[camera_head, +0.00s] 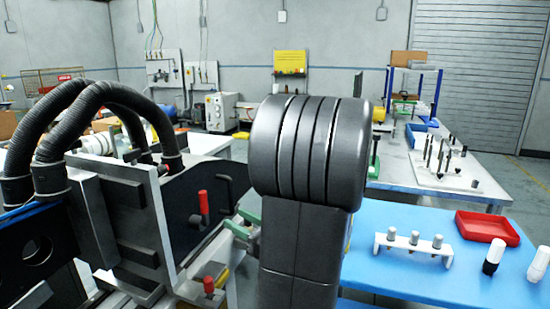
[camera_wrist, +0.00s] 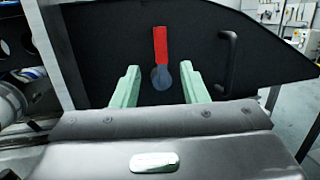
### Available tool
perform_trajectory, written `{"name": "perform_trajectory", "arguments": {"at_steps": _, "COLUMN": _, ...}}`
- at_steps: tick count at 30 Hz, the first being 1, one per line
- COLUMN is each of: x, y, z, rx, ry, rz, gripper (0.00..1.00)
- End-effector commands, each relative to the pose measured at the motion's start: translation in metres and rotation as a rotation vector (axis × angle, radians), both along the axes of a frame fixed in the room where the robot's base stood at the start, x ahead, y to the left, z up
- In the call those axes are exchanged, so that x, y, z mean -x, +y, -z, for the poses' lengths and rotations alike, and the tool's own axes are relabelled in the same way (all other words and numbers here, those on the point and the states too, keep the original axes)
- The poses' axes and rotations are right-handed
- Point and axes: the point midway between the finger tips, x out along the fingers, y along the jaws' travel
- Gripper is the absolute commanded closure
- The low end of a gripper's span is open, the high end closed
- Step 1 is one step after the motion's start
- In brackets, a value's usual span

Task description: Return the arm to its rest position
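My gripper (camera_wrist: 160,68) shows in the wrist view as two pale green fingers set wide apart with nothing held between them. Beyond the fingers is a dark panel (camera_wrist: 95,85) carrying a red lever (camera_wrist: 160,47) with a grey rounded end. I cannot tell the exact distance from the fingers to the lever. In the head view my arm's dark links hide much of the gripper. Green finger parts (camera_head: 240,228) show just right of the red lever (camera_head: 203,206) and the dark panel (camera_head: 183,190).
A machine with a grey plate (camera_head: 132,215) and thick black hoses (camera_head: 45,145) stands close on the left. On the right, a blue table (camera_head: 400,265) holds a red tray (camera_head: 487,228), a white rack (camera_head: 412,244) and two bottles. A workbench (camera_head: 395,170) stands behind.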

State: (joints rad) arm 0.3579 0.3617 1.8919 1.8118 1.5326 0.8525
Motion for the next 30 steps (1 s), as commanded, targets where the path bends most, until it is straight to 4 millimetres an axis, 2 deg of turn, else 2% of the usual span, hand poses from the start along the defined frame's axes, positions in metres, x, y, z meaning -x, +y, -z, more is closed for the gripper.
{"name": "perform_trajectory", "arguments": {"at_steps": 22, "x": -0.062, "y": 0.105, "z": -0.020, "rx": -0.002, "ry": 0.001, "rz": -0.003, "gripper": 0.60}}
{"name": "perform_trajectory", "arguments": {"at_steps": 24, "x": -0.066, "y": 0.104, "z": -0.025, "rx": -0.012, "ry": 0.035, "rz": 0.001, "gripper": 0.60}}
{"name": "perform_trajectory", "arguments": {"at_steps": 30, "x": -0.072, "y": 0.101, "z": -0.022, "rx": -0.041, "ry": 0.115, "rz": 0.001, "gripper": 0.60}}
